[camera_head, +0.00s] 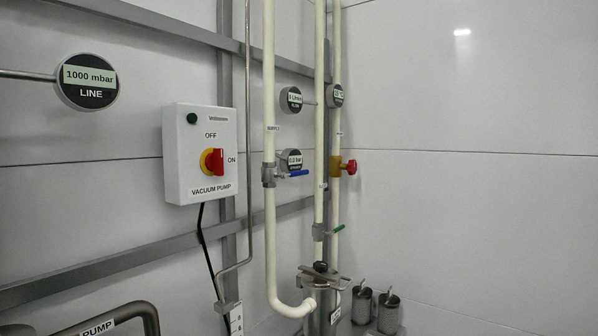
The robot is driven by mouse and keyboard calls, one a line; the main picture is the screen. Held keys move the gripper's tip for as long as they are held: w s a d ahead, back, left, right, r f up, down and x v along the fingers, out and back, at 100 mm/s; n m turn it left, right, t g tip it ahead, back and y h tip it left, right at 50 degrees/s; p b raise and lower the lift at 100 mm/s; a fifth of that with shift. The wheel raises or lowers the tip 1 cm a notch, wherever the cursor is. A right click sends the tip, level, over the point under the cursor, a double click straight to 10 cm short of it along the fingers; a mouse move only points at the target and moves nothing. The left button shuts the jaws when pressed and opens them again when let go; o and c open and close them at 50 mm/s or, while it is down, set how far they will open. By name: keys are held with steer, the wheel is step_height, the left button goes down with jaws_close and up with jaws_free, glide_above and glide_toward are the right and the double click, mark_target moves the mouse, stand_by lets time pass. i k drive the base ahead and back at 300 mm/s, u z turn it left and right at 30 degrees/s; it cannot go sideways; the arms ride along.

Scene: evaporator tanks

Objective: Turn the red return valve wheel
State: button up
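The red valve wheel (351,167) is a small red handwheel on a brass-coloured valve body (336,166). The valve sits on the rightmost of three cream vertical pipes, right of the picture's middle. The wheel faces right and nothing covers it. I cannot read a return label on it. My gripper is not in view.
A blue-handled valve (293,174) and a green-handled valve (334,230) sit on the neighbouring pipes. A white vacuum pump box (201,154) with a red-and-yellow knob hangs at left. Metal canisters (388,312) stand low. The wall at right is bare.

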mark_target(353, 166)
steer(key=u, duration=0.1)
steer(key=i, duration=1.3)
steer(key=z, duration=0.55)
